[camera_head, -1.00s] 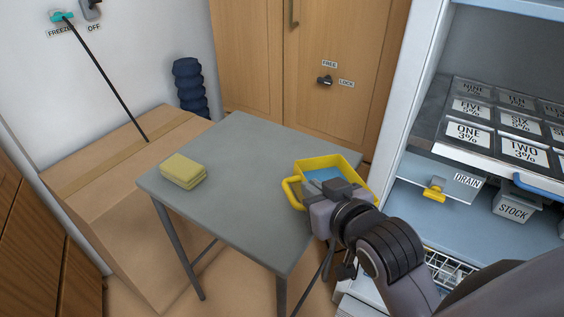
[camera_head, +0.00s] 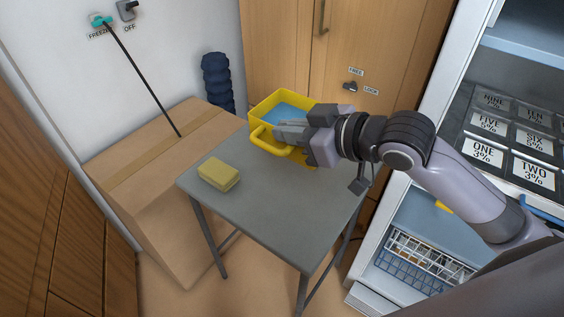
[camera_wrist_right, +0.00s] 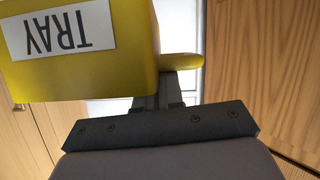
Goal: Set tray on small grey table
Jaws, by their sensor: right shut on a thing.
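The yellow tray (camera_head: 257,110) with a blue inside is at the back edge of the small grey table (camera_head: 262,222) in the head view. My right gripper (camera_head: 282,134) is shut on the tray, at its yellow handle side. In the right wrist view the tray (camera_wrist_right: 115,75) fills the upper left, with a white "TRAY" label upside down. Whether the tray touches the tabletop or hangs above it I cannot tell. My left gripper is not in view.
A yellow sponge (camera_head: 219,175) lies on the table's left part. A large cardboard box (camera_head: 150,185) stands left of the table. An open fridge (camera_head: 425,225) stands at right, with labelled containers. The front of the tabletop is clear.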

